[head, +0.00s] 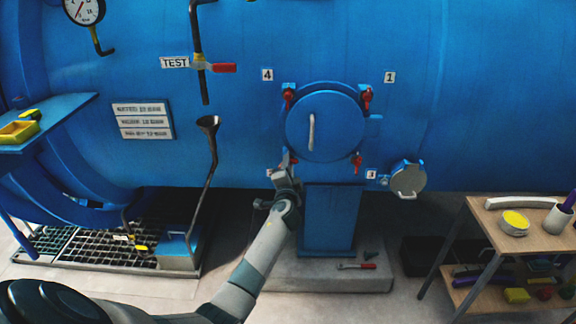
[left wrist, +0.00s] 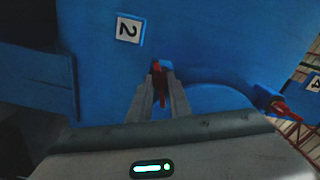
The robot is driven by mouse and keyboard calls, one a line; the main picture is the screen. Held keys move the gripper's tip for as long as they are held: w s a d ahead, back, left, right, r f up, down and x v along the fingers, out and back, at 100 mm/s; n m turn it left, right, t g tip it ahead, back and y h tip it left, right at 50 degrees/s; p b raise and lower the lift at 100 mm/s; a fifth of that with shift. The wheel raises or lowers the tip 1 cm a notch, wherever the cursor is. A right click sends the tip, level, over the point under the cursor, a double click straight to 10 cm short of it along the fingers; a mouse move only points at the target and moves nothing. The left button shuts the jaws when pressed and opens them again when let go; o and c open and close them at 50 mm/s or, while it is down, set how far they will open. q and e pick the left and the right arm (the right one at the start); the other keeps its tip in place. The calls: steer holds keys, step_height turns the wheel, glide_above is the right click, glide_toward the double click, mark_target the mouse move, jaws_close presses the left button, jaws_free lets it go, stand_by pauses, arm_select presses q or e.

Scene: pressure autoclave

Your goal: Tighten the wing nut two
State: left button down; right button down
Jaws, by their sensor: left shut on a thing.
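The round blue hatch door (head: 325,127) with a light vertical handle (head: 311,131) is on the big blue vessel. Red wing nuts stand around it: one by label 4 (head: 288,97), one by label 1 (head: 367,97), one by label 3 (head: 356,163). Wing nut two (left wrist: 160,83) is red and sits between the fingers in the left wrist view, beside the label 2 (left wrist: 130,28). In the head view my gripper hides it. My left gripper (head: 287,162) is at the door's lower left, its fingers shut on wing nut two. It also shows in the left wrist view (left wrist: 160,92). My right gripper is out of view.
A blue pedestal (head: 328,220) stands below the door. A round grey-faced port (head: 408,179) is to its right. A pipe with a funnel (head: 208,125) rises on the left. A wrench (head: 356,266) lies on the plinth. A wooden-topped cart (head: 487,215) stands at the right.

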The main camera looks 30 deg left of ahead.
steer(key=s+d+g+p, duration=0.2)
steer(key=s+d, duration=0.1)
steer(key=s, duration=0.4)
arm_select(q)
steer(key=shift+f+m+p, duration=0.1)
steer(key=shift+m+p, duration=3.25)
steer(key=shift+m, duration=7.85)
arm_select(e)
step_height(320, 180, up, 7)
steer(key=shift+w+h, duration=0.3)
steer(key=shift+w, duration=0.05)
